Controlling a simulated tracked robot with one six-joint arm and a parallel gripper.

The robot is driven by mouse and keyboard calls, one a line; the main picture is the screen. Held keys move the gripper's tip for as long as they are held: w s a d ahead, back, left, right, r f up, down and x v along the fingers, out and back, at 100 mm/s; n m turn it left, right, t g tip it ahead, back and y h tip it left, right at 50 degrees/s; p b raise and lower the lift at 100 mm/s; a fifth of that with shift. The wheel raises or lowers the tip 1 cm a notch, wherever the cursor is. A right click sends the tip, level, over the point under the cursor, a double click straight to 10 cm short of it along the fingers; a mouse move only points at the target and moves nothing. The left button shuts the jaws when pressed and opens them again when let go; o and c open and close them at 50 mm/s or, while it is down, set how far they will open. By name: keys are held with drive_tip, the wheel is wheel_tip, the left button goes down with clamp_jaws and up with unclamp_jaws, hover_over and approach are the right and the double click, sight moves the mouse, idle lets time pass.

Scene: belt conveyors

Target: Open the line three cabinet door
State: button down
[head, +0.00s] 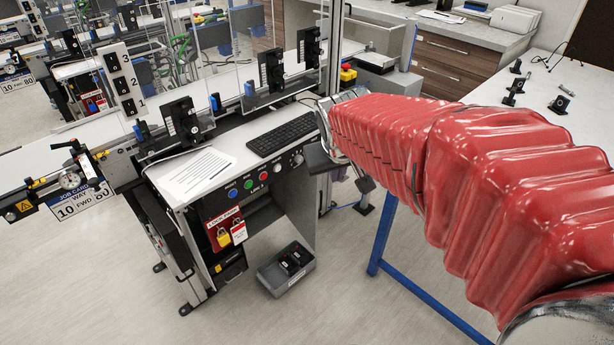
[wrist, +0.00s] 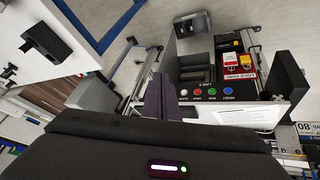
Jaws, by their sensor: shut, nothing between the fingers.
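The line three cabinet (head: 292,203) stands left of my arm in the head view, under a white top with a front panel of coloured buttons and a line label. Its front shows a dark open space; I cannot make out a separate door or handle. The cabinet also shows turned over in the wrist view (wrist: 285,75). My gripper (head: 318,160) is beside the panel's right end in the head view, partly hidden by its wrist and red sleeve. In the wrist view its dark fingers (wrist: 158,88) are together and empty, apart from the cabinet.
A red lockout board (head: 222,229) with yellow padlock hangs on the cabinet's left. A keyboard (head: 284,134) and paper (head: 196,172) lie on top. A blue-legged white table (head: 378,240) stands right.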

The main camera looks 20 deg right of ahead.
drive_tip(key=s+a+r+n+y, duration=0.1)
drive_tip(key=s+a+y, duration=0.1)
drive_tip(key=s+a, duration=1.1)
drive_tip(key=s, duration=0.2)
drive_tip(key=shift+s+y, duration=0.35)
drive_tip(key=shift+y, duration=0.05)
drive_tip(key=shift+s+d, duration=0.1)
